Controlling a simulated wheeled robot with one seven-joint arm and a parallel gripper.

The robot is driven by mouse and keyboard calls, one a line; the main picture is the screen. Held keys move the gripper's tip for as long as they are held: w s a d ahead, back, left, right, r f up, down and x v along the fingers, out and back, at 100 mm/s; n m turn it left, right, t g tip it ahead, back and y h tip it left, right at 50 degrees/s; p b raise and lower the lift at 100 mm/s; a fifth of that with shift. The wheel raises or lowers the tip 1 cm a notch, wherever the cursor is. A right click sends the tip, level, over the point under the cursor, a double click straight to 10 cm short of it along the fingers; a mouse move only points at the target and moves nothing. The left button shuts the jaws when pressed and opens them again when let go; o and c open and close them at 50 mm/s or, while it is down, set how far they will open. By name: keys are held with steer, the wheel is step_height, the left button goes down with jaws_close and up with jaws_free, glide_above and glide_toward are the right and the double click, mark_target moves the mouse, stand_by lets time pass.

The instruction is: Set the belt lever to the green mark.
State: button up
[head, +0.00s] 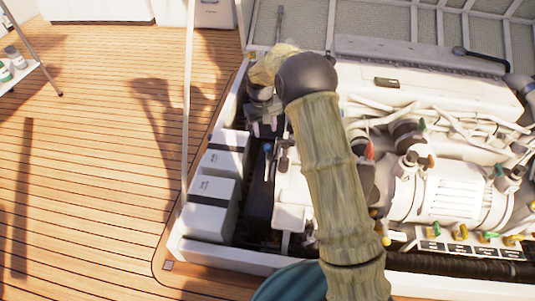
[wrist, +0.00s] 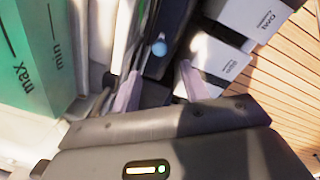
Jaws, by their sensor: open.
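A lever with a small blue knob (head: 267,148) stands in the dark slot between the white boxes and the engine; I take it to be the belt lever. In the wrist view its pale blue knob (wrist: 158,48) shows ahead of and between my fingers, apart from them. My gripper (head: 266,129) is open and empty above the slot, a little behind the knob in the head view. Both fingers show in the wrist view (wrist: 159,86). I cannot make out a green mark beside this lever; the lever's base is hard to see.
White boxes (head: 209,190) line the slot's left side. A green tank marked max and min (wrist: 25,65) is close on the left in the wrist view. A dark-handled part (head: 284,145) stands right of the knob. My arm hides part of the engine. The wooden deck (head: 100,150) is mostly clear.

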mark_target(267, 146)
steer(key=f+b, duration=0.2)
steer(key=f, duration=0.2)
steer(key=f+b, duration=0.2)
steer(key=f, duration=0.2)
steer(key=d+f+b, duration=0.1)
steer(key=f+b, duration=0.1)
steer(key=f, duration=0.2)
steer(key=shift+w+f, duration=0.2)
steer(key=shift+f, duration=0.05)
steer(key=shift+c, duration=0.3)
steer(key=shift+a, duration=0.1)
jaws_close()
